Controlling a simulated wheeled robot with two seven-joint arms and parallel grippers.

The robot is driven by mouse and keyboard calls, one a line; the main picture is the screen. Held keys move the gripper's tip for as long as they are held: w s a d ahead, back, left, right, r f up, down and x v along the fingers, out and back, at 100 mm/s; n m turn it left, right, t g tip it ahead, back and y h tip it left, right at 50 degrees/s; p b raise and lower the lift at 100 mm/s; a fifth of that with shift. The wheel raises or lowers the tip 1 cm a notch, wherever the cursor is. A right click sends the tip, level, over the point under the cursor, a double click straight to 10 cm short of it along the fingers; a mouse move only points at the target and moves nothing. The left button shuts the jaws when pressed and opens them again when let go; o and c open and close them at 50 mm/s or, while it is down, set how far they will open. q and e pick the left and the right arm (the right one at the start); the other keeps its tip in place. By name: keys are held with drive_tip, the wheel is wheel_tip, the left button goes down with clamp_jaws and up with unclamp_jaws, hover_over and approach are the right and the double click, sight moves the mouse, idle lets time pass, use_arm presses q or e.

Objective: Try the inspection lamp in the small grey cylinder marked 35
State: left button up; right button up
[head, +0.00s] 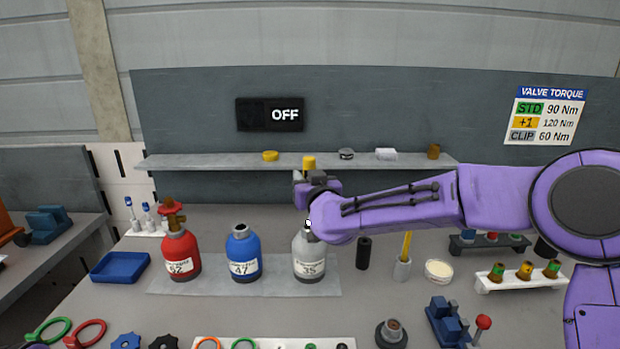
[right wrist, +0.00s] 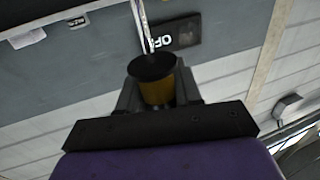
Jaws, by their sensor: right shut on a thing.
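The small grey cylinder (head: 309,258) with a label that seems to read 35 stands upright on a light strip in the head view. My right gripper (head: 308,178) is above it, shut on the yellow handle (head: 309,163) of the inspection lamp. In the right wrist view, the lamp's handle (right wrist: 157,92) sits between the jaws (right wrist: 156,85), and a thin pale rod (right wrist: 142,28) runs out from its dark end. A small bright tip shows near the cylinder's neck; I cannot tell whether it is inside. My left gripper is not in view.
A red cylinder (head: 180,254) with a brass valve and a blue cylinder (head: 243,254) stand to the left. A sign (head: 270,114) reads OFF. A shelf (head: 220,161) with small parts runs behind. A black cylinder (head: 363,253) and a cup (head: 402,270) stand close on the right.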

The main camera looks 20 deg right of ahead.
sight(307, 159)
drive_tip(key=shift+f+b, duration=2.05)
drive_tip(key=shift+f, duration=0.8)
drive_tip(key=shift+r, duration=0.15)
wheel_tip(307, 159, up, 10)
drive_tip(key=p, duration=0.9)
idle(0.3)
idle(0.4)
